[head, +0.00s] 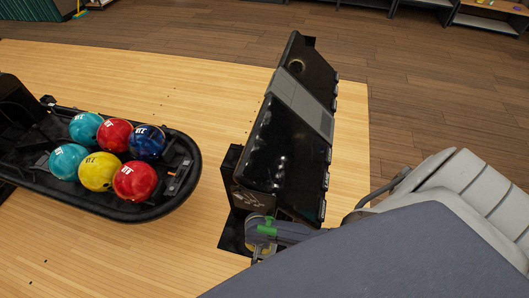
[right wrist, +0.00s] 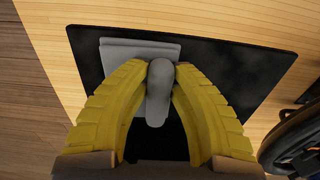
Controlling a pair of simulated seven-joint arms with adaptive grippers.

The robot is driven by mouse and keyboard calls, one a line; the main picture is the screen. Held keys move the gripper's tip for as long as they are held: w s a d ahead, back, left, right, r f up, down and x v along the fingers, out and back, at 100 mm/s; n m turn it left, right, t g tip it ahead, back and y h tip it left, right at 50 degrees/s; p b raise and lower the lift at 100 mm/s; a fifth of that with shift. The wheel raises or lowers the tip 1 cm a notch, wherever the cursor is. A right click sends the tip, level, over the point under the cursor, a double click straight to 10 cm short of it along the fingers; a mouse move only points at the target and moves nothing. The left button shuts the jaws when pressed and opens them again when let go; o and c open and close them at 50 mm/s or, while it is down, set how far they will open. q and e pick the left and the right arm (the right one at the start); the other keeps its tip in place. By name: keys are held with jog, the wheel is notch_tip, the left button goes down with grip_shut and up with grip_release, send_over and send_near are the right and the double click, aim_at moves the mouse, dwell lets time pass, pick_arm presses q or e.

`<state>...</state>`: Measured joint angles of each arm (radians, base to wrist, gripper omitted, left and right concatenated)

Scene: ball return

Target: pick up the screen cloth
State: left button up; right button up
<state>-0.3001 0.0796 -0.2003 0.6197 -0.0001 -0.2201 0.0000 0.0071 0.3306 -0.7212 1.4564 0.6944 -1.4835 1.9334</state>
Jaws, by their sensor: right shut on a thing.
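The screen cloth (right wrist: 125,52) is light grey. In the right wrist view it shows as a flat folded piece with a rounded bunched part standing up between my fingers, above a black plate. My right gripper (right wrist: 160,78) has yellow ribbed fingers, shut on the bunched part from both sides. In the head view my right gripper (head: 258,255) is low beside the foot of the black screen stand, partly hidden by my own arm, and I cannot make out the cloth there. My left gripper is not in view.
The black double screen console (head: 290,130) stands close to my right gripper on a black base plate (head: 234,236). A ball return (head: 165,205) with several coloured balls is at left. The wooden floor between is clear.

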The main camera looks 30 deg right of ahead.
jog(key=shift+c, duration=0.7)
jog(key=shift+s+a+r, duration=0.3)
jog(key=shift+a+r, duration=0.1)
jog(key=shift+r, duration=0.1)
notch_tip(320, 180, up, 6)
jog(key=shift+f, duration=0.15)
jog(key=s+a, duration=1.2)
jog(key=a, duration=0.2)
jog(key=shift+s, duration=0.35)
jog(key=shift+w, duration=0.1)
dwell(0.7)
